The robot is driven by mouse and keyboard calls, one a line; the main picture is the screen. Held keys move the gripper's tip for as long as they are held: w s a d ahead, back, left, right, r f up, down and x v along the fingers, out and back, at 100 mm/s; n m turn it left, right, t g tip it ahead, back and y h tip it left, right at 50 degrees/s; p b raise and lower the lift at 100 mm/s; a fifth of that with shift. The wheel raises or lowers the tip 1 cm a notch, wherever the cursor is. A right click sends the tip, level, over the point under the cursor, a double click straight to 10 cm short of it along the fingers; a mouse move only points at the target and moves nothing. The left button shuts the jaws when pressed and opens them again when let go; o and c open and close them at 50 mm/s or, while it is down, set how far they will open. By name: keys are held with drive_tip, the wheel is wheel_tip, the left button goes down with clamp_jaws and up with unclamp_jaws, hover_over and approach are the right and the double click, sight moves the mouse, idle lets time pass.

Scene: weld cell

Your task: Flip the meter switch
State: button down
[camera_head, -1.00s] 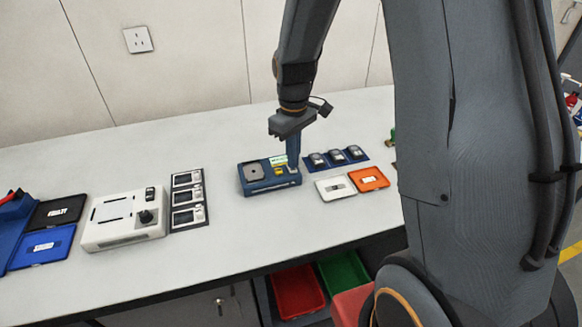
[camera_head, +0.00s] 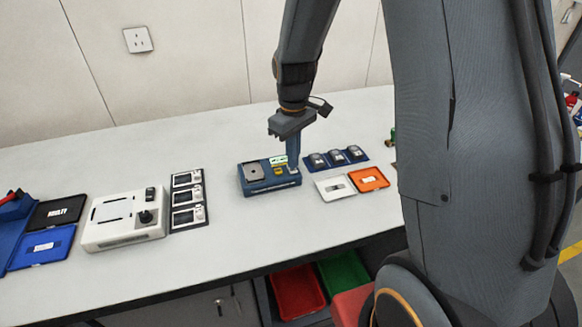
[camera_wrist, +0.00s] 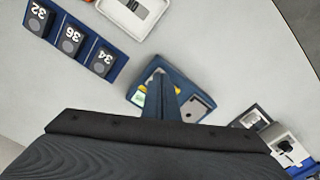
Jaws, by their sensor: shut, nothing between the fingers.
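The blue meter (camera_head: 268,180) sits on the light bench top, with a grey square plate at its left, a small lit green-white display (camera_head: 278,160) and a yellow part. My gripper (camera_head: 293,166) is shut and empty, pointing down at the right end of the meter. In the wrist view the closed fingers (camera_wrist: 165,98) cover the middle of the meter (camera_wrist: 196,86). The switch is hidden or too small to make out, and I cannot tell whether the fingertips touch it.
A blue tray (camera_head: 310,168) with several dark numbered pieces stands right of the meter. White (camera_head: 334,194) and orange (camera_head: 369,186) trays lie in front of it. A white device (camera_head: 122,235) and a dark panel (camera_head: 203,210) with three modules are left. Bench between is clear.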

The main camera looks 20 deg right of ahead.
drive_tip(key=shift+f+b, duration=0.3)
drive_tip(key=shift+f, duration=0.4)
idle(0.9)
drive_tip(key=shift+r, duration=0.1)
wheel_tip(320, 180, up, 7)
drive_tip(key=p, duration=0.5)
drive_tip(key=shift+p, duration=0.3)
drive_tip(key=shift+s, duration=0.1)
idle(0.3)
drive_tip(key=s+f+m+t+b, duration=0.1)
drive_tip(key=s+m+b, duration=0.5)
drive_tip(key=s, duration=0.9)
drive_tip(key=shift+a+f+b, duration=0.15)
drive_tip(key=shift+f+b, duration=0.25)
drive_tip(key=shift+f, duration=0.15)
drive_tip(key=shift+w, duration=0.1)
